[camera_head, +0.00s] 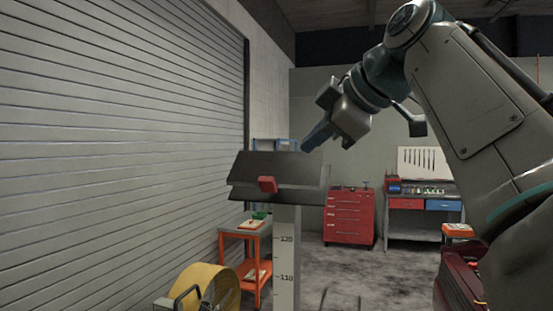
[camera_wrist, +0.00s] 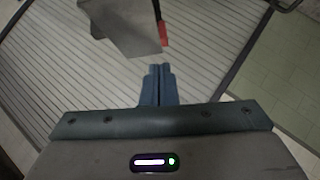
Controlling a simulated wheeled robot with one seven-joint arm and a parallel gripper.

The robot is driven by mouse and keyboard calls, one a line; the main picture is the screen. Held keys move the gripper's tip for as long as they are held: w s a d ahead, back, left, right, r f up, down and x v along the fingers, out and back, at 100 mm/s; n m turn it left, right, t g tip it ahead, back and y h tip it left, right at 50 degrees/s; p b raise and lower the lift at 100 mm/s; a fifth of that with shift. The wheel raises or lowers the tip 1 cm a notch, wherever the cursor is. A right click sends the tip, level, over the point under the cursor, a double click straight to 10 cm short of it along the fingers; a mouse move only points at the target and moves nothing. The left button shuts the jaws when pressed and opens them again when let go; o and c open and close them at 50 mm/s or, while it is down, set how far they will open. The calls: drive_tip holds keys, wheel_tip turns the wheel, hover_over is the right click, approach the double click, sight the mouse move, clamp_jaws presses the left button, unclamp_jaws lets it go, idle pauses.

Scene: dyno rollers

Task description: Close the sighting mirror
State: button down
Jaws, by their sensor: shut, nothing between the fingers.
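The sighting mirror (camera_head: 250,168) is a dark panel with two angled leaves, on top of an upright post (camera_head: 287,255) with a number scale. A red tab (camera_head: 268,184) sticks out at the middle of its front. In the wrist view, a grey panel (camera_wrist: 130,30) that looks like the mirror shows at the top, with the red tab (camera_wrist: 164,34) at its right edge. My gripper (camera_head: 306,147) is just above the mirror's upper right edge in the head view. It also shows in the wrist view (camera_wrist: 160,68), its fingers together and empty, below the panel and apart from it.
A ribbed roller shutter (camera_head: 120,140) fills the left. A yellow reel (camera_head: 205,285) and an orange cart (camera_head: 240,228) stand low near the post. A red tool cabinet (camera_head: 349,215) and a workbench (camera_head: 425,210) stand at the back. The floor between them and the post looks clear.

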sight(282, 172)
drive_tip(key=shift+n, duration=0.5)
drive_tip(key=x, duration=1.1)
drive_tip(key=shift+w+d+r, duration=0.2)
drive_tip(key=shift+w+r, duration=0.05)
drive_tip(key=shift+w, duration=0.25)
drive_tip(key=shift+w+d+f, duration=0.2)
drive_tip(key=shift+w+f, duration=0.1)
drive_tip(key=shift+f, duration=0.05)
drive_tip(key=shift+f, duration=0.2)
